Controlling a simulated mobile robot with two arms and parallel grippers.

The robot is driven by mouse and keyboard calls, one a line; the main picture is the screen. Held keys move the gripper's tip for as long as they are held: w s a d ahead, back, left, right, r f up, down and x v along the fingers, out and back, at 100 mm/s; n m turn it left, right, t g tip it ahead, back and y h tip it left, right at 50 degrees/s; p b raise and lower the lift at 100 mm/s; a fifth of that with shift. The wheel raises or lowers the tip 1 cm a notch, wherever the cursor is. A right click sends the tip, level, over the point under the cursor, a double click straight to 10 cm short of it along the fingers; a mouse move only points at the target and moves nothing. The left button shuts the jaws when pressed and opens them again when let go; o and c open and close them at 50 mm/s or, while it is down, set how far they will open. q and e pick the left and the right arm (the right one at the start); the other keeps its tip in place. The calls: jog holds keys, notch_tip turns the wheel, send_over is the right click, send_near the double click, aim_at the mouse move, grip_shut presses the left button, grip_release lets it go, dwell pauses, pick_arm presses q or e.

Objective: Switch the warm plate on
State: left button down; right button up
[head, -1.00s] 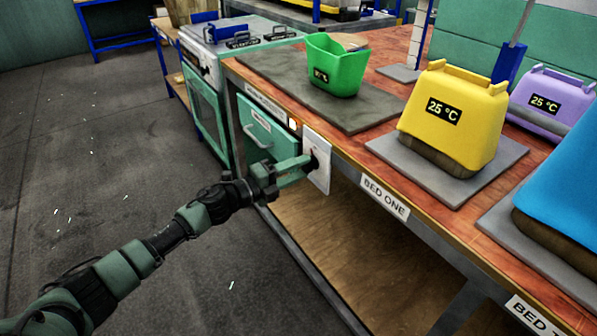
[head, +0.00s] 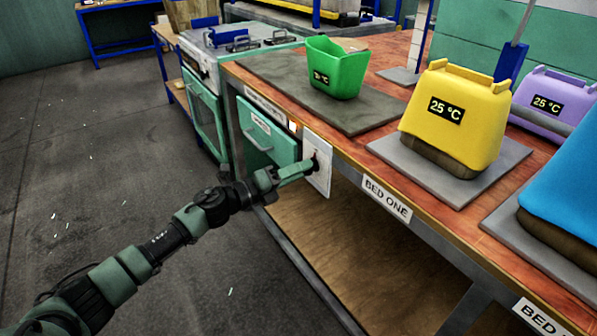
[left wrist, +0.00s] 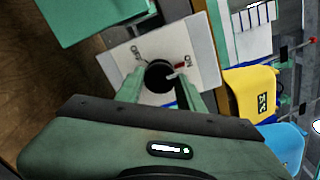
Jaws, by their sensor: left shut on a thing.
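A white switch panel (head: 316,163) is fixed to the front of the bench, beside a green drawer. My left gripper (head: 306,169) reaches it from the left, its fingers at the panel's dark knob. In the left wrist view the gripper (left wrist: 158,84) is shut on the round black knob (left wrist: 158,76), one finger on each side. The panel (left wrist: 203,50) has small markings on both sides of the knob; a pale pointer and a red mark lie at its right. A dark grey plate (head: 274,80) lies on the bench above, with a green tub (head: 338,70) on it. My right gripper is not seen.
Yellow (head: 455,115), purple (head: 553,104) and blue (head: 568,215) containers stand on the bench to the right. The green drawer (head: 267,135) has a protruding handle left of the panel.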

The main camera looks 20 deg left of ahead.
pick_arm(q)
jog(key=shift+f, duration=0.15)
jog(key=c, duration=0.9)
grip_release()
jog(key=v, duration=0.8)
jog(key=shift+d, duration=0.1)
